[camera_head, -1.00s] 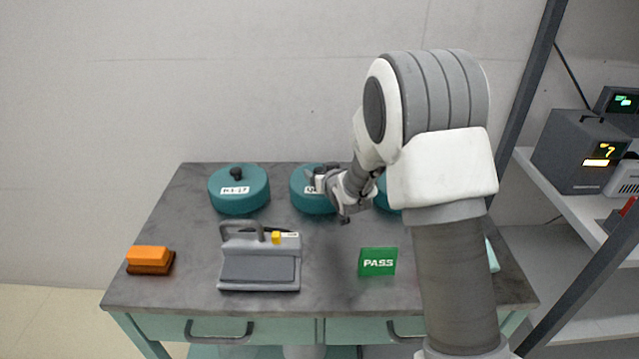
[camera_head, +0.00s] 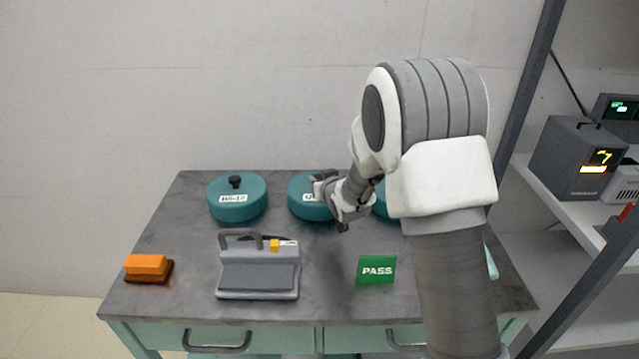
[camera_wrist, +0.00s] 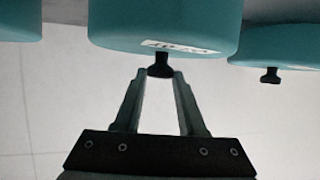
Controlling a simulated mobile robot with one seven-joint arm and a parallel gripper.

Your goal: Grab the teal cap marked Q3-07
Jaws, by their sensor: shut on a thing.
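Three teal round caps with black knobs stand in a row at the back of the table. My gripper (camera_head: 322,188) is at the middle cap (camera_head: 304,207), with its fingers shut on that cap's black knob. The wrist view shows the two fingertips (camera_wrist: 164,76) at the knob (camera_wrist: 159,67) of the middle cap (camera_wrist: 150,28). Its white label is partly covered in the head view, and I cannot read it fully in either view. The left cap (camera_head: 238,205) has a label I cannot read surely. The right cap (camera_head: 380,205) is mostly hidden by my arm.
On the table (camera_head: 185,305) stand a grey handled device (camera_head: 258,280), an orange block (camera_head: 146,264) and a green PASS sign (camera_head: 377,269). A shelf with instruments (camera_head: 578,160) is at the right, behind a dark post. The wall is close behind the caps.

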